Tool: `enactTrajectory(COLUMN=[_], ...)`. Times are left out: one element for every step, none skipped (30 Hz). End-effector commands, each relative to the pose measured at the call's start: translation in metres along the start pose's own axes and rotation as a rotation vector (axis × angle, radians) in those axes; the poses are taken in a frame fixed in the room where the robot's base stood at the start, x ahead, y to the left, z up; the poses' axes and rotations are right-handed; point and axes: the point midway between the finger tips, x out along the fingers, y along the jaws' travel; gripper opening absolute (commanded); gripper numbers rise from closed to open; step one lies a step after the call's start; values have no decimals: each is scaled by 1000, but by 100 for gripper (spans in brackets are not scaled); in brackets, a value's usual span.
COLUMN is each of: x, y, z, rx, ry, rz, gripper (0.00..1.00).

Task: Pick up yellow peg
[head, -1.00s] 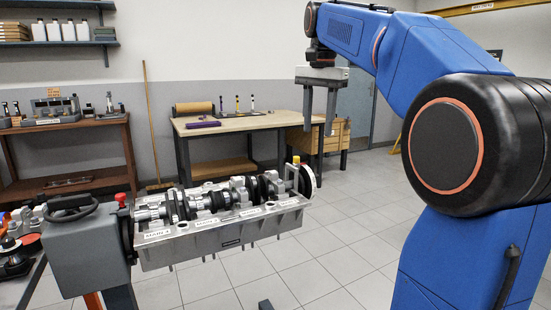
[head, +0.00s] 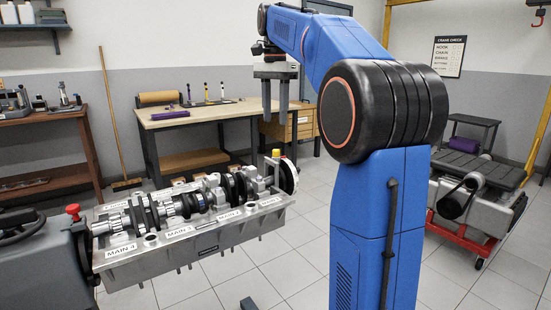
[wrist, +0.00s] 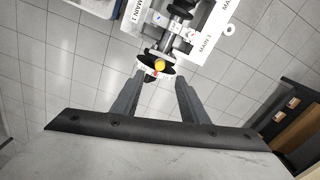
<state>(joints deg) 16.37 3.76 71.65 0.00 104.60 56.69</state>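The yellow peg (head: 276,153) stands upright at the right end of the engine block (head: 215,243), by the round white-rimmed disc (head: 289,175). In the wrist view the yellow peg (wrist: 160,64) shows as a small yellow round top over the disc. My gripper (head: 274,112) points down above that end of the block, apart from the peg. Its two fingers are spread with nothing between them. In the wrist view the peg lies beyond the fingertips of my gripper (wrist: 163,80), roughly in line with the gap. The peg's lower part is hidden.
The block holds a crankshaft (head: 180,205). A workbench (head: 205,119) with upright tools and a purple item stands behind. A wooden drawer cabinet (head: 300,126) is beside it. A red-framed cart (head: 465,235) stands at right. Floor between is clear.

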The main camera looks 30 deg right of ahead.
Motion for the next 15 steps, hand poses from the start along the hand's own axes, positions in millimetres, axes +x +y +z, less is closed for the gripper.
enactTrajectory(x=[9, 15, 21, 26, 30, 36, 39, 42, 46, 47, 49, 50, 51, 53, 56], y=[0, 1, 0, 1, 1, 0, 0, 0, 0, 0, 0, 0, 0, 0, 0], z=[0, 0, 0, 0, 0, 0, 0, 0, 0, 0, 0, 0, 0, -1, -1], rx=[0, 0, 0, 0, 0, 0, 0, 0, 0, 0, 0, 0, 0, 0, 0], ry=[-1, -2, -1, -1, -1, -1, -1, -1, 0, 0, 0, 0, 0, 0, -1], rz=[2, 3, 1, 2, 1, 1, 1, 1, 1, 0, 0, 0, 0, 1, 1], gripper=[40, 40, 40, 40, 40, 40, 40, 40, 40, 40, 40, 40, 40, 40, 40])
